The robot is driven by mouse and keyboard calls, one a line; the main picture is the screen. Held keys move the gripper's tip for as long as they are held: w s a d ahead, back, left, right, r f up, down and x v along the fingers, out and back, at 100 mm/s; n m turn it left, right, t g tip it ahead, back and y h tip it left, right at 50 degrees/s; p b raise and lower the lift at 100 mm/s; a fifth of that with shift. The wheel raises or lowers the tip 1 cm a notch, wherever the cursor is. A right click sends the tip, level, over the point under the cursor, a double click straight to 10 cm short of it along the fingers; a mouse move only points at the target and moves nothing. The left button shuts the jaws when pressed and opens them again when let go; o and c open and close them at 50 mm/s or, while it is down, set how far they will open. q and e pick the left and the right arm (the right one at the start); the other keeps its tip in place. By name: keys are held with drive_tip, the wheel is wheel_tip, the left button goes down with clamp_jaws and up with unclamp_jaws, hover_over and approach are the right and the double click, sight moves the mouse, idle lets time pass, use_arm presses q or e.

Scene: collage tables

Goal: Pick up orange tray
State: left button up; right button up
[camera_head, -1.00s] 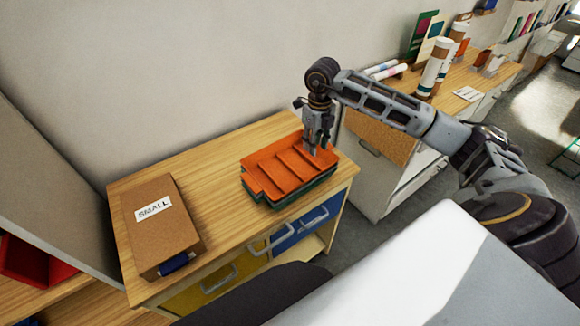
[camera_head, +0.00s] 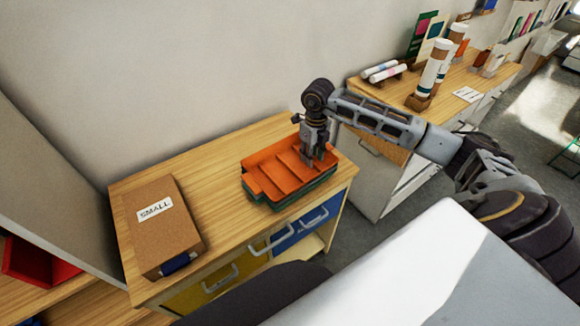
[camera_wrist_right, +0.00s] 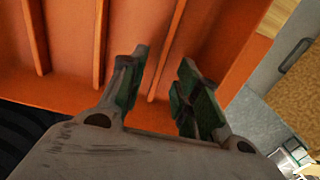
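The orange tray (camera_head: 272,175) lies on top of a stack, with a dark green tray (camera_head: 290,201) under it, on the wooden cabinet top. It has several raised dividers. My right gripper (camera_head: 313,163) points down at the tray's right end. In the right wrist view the two fingers (camera_wrist_right: 160,92) are apart, over the orange tray (camera_wrist_right: 70,40), with one divider showing between them. Whether the fingers touch the divider cannot be told. My left gripper is not in view.
A brown box labelled SMALL (camera_head: 160,225) stands on the cabinet's left side. The wooden top (camera_head: 215,160) between box and trays is bare. A wall rises behind. A second cabinet with white rolls (camera_head: 432,68) stands to the right.

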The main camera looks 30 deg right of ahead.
drive_tip(key=shift+f, duration=1.1)
drive_tip(key=shift+c, duration=0.5)
clamp_jaws()
